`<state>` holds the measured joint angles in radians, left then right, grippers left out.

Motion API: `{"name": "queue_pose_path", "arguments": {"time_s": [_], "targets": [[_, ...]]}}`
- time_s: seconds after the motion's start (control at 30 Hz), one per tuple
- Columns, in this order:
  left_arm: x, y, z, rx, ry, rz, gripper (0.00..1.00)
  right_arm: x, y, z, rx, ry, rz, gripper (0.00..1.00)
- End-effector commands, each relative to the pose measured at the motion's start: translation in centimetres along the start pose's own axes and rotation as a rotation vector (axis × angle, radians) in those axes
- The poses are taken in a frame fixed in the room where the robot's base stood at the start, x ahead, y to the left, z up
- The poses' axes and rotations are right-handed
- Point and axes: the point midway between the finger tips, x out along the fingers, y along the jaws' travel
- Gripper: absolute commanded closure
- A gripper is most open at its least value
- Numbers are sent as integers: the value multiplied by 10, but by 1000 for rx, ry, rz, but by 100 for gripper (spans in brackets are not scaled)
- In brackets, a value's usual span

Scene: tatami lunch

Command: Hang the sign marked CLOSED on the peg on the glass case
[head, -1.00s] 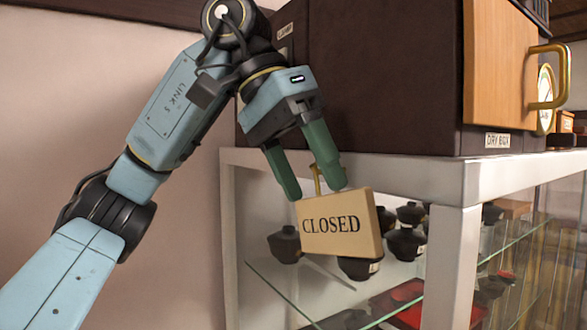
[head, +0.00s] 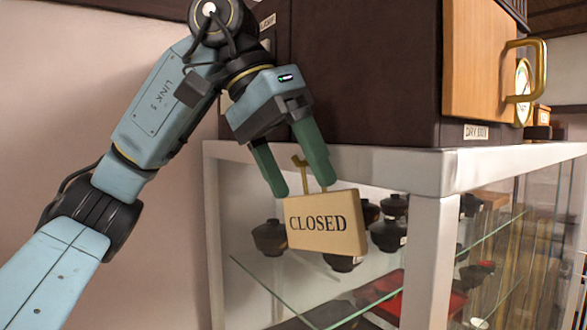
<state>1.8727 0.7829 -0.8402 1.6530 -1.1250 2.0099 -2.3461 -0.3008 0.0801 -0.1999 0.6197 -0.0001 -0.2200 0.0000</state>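The tan sign marked CLOSED (head: 327,223) is in the head view, in front of the glass case (head: 432,260), just below its white top rail, tilted slightly. A thin brass hook-shaped piece (head: 301,172) rises above the sign's top edge, in front of the rail. I cannot tell whether it is the peg or the sign's hanger, nor whether the sign hangs on the peg. My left gripper (head: 301,188) has its two green fingers spread, one on either side of the brass piece. The right fingertip is close to the sign's top edge. My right gripper is not in view.
A large dark box (head: 362,75) stands on the case top, with a wooden door and brass handle (head: 526,70) at the right. Black lidded bowls (head: 388,235) stand inside behind the glass. A plain wall (head: 75,90) is at the left.

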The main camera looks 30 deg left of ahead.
Motion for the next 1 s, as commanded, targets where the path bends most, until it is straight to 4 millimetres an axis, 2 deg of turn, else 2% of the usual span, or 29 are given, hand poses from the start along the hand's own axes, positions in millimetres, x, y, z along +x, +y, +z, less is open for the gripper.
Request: {"name": "queue_pose_path", "arguments": {"time_s": [0.03, 0.13, 0.43, 0.57, 1.0], "targets": [[0, 0, 0, 0, 0, 0, 16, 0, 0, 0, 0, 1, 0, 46], [0, 0, 0, 0, 0, 0, 4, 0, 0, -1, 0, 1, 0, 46], [-1, 0, 0, 0, 0, 0, 4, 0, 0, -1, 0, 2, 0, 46], [-8, 0, 0, 0, 1, -1, 4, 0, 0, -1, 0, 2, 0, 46], [-64, 0, 0, -2, 3, -2, 4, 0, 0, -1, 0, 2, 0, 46]]}}
